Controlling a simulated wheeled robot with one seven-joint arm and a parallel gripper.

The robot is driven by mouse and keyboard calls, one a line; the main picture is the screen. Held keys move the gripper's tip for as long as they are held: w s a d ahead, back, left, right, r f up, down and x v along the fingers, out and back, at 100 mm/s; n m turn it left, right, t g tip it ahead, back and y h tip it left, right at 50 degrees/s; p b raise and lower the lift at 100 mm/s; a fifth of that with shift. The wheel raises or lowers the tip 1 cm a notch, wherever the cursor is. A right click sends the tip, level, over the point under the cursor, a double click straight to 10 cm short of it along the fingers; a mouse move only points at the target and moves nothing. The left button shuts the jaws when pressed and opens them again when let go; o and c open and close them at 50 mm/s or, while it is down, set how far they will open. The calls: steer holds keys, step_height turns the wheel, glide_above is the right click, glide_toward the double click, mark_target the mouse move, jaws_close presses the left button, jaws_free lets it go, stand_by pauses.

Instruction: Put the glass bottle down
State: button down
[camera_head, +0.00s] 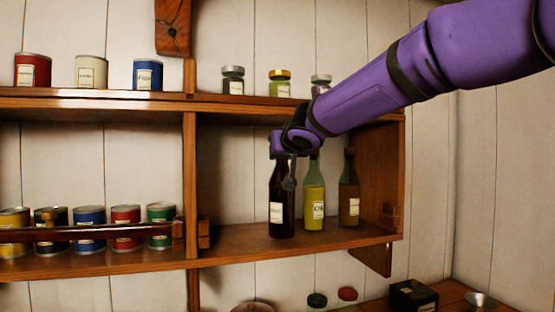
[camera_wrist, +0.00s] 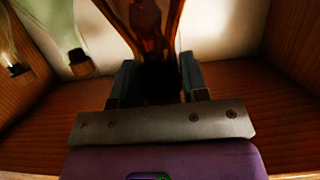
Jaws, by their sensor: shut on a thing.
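A dark glass bottle (camera_head: 281,208) with a pale label stands upright at the lower shelf (camera_head: 235,240), left of two other bottles. Its base looks at shelf level, but I cannot tell whether it touches. My gripper (camera_head: 285,160) is shut on its upper part, reaching in from the upper right. In the wrist view the dark bottle (camera_wrist: 157,78) sits between the two fingers of my gripper (camera_wrist: 158,88). The bottle's neck is mostly hidden by the gripper in the head view.
A yellow-green bottle (camera_head: 314,200) stands close on the right, then a brown bottle (camera_head: 349,195). Several cans (camera_head: 88,228) stand left of the divider (camera_head: 190,180). Jars (camera_head: 279,83) line the upper shelf (camera_head: 120,98). Shelf space left of the dark bottle is clear.

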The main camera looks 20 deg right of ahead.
steer(key=shift+x, duration=2.25)
steer(key=shift+f, duration=0.1)
steer(key=c, duration=0.6)
jaws_free()
steer(key=shift+f, duration=0.1)
steer(key=shift+c, duration=0.2)
steer(key=v, duration=1.2)
steer(key=s+d+f+g+h, duration=0.1)
steer(key=s+d+f+g, duration=0.1)
steer(key=s+d+f, duration=0.3)
steer(key=s+f+m+g, duration=0.1)
steer(key=s+f, duration=0.1)
steer(key=s, duration=0.4)
steer(key=s+d+f+g+h, duration=0.1)
steer(key=s+d+f+g, duration=0.1)
steer(key=s+d+f, duration=0.3)
steer(key=s+a+f+g+y, duration=0.1)
steer(key=s+f+g, duration=0.1)
steer(key=s+f, duration=0.3)
steer(key=s+a+f+n+g+y, duration=0.1)
steer(key=s+f, duration=0.4)
steer(key=s, duration=0.5)
steer(key=shift+s+a+g, duration=0.4)
steer(key=shift+a+g, duration=0.25)
steer(key=shift+g, duration=0.05)
